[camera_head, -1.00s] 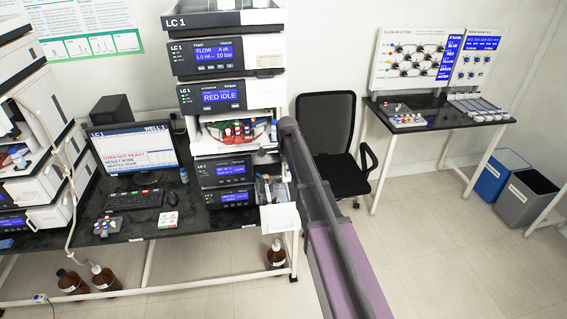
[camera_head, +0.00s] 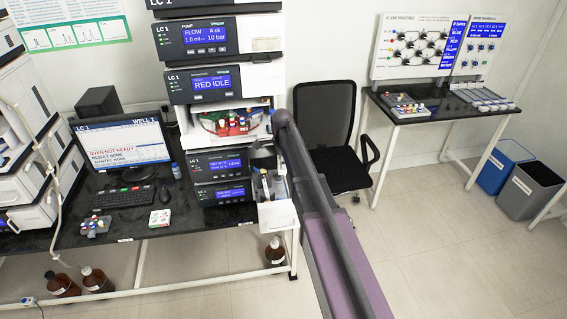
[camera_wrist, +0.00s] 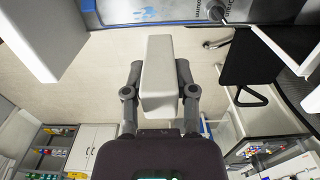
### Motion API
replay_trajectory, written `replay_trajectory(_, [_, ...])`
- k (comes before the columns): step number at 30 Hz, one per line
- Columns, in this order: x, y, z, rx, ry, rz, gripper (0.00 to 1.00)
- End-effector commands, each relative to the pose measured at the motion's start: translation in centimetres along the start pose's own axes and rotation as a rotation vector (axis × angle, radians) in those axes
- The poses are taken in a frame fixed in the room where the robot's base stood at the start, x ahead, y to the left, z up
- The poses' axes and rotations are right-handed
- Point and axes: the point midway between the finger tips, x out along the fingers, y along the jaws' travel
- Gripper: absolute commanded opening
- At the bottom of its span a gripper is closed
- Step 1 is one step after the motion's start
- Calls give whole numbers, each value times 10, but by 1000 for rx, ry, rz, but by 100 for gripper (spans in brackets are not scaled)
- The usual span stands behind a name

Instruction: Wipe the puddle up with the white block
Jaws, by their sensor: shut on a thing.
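My gripper (camera_wrist: 158,92) shows in the wrist view, with its two dark fingers on either side of a white block (camera_wrist: 159,64). It is shut on the block, which sticks out ahead of the fingers, clear of what shows around it. In the head view my arm reaches toward the LC 1 stack (camera_head: 211,86); I cannot make out the gripper or the block there.
A white open drawer (camera_head: 279,215) juts from the stack's lower right. A keyboard (camera_head: 124,197) and small racks lie on the dark bench (camera_head: 185,225). A black chair (camera_head: 345,165) stands right of my arm. Brown bottles (camera_head: 96,280) stand under the bench. Open floor lies at right.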

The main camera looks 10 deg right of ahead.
Motion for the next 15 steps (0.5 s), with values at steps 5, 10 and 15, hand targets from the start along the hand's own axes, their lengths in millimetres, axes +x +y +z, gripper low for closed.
replay_trajectory(5, [1,0,-1,1,0,0,9])
replay_trajectory(10, [6,0,-1,1,0,0,9])
replay_trajectory(15, [15,0,-1,1,0,0,9])
